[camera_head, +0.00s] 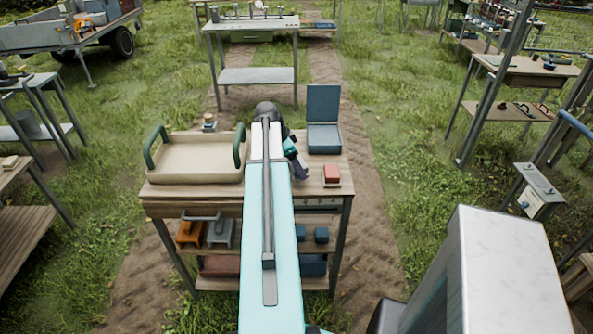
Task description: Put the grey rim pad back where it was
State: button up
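I cannot pick out the grey rim pad for certain. A grey piece (220,234) sits on the upper shelf under the bench, beside an orange piece of similar shape, but I cannot tell if it is the pad. My arm reaches over the middle of the wooden bench (318,185). My gripper (300,172) shows only as a dark end just right of the arm, low over the bench top. Its fingers are too small and too hidden to tell if they are open, shut or holding something.
On the bench, a beige tray (196,178) with green handles stands left. An open blue box (323,137) stands at the back right, and a red block (332,173) nearer the front right. Blue pieces (321,234) lie on the shelf. A metal table (252,24) stands behind.

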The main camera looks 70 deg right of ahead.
jog(key=shift+f, duration=0.15)
jog(key=shift+f+p, duration=0.8)
jog(key=shift+f, duration=0.85)
jog(key=shift+f, duration=0.15)
jog(key=o, duration=1.1)
jog(key=shift+r, duration=0.3)
jog(key=b+v, duration=0.3)
jog(key=v, duration=0.9)
jog(key=shift+b, duration=0.3)
jog(key=shift+f, duration=0.1)
jog(key=shift+s, duration=0.2)
